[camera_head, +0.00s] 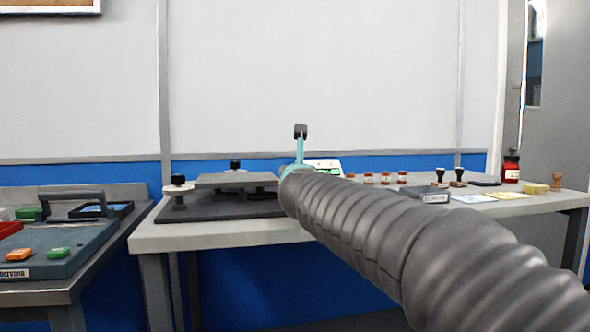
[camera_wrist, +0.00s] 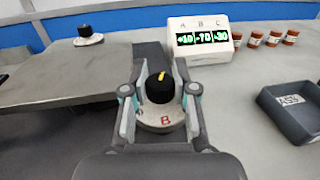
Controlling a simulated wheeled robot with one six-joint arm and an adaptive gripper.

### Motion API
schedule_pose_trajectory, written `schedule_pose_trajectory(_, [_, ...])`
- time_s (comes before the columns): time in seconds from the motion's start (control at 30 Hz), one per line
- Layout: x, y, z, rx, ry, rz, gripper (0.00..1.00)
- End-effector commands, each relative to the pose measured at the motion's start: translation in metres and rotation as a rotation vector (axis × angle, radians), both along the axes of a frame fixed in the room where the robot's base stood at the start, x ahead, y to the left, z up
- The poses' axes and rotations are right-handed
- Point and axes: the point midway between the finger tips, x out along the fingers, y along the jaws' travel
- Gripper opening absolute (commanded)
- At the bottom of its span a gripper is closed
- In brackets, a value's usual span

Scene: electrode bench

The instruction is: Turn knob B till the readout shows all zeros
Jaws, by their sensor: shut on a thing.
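Knob B (camera_wrist: 160,92) is a black knob with a yellow pointer mark, on a pale round base with a red letter B, in the wrist view. My gripper (camera_wrist: 160,100) is around it, a finger on each side, shut on the knob. In the head view my gripper is mostly hidden by my arm. The readout (camera_wrist: 200,38) is a white box with columns A, B and C; green digits seem to read +10, -70 and -30. In the head view only part of the readout (camera_head: 325,165) shows behind my arm.
Another knob (camera_wrist: 88,36) stands beyond the grey plate (camera_wrist: 70,72) at the left. Several small jars (camera_wrist: 272,39) stand right of the readout. Bare tabletop lies between the readout and tray.

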Motion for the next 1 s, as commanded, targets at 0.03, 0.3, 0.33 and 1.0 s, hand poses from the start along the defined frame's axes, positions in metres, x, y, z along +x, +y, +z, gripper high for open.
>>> schedule_pose_trajectory(0.03, [-0.0004, 0.0041, 0.0015, 0.000, 0.001, -0.036, 0.00])
schedule_pose_trajectory(0.3, [0.0009, 0.0038, 0.0014, 0.000, 0.000, -0.291, 0.00])
schedule_pose_trajectory(0.33, [0.0011, 0.0039, 0.0011, 0.000, 0.001, -0.320, 0.00])
schedule_pose_trajectory(1.0, [0.0020, 0.0013, 0.0030, 0.000, -0.002, -0.927, 0.00])
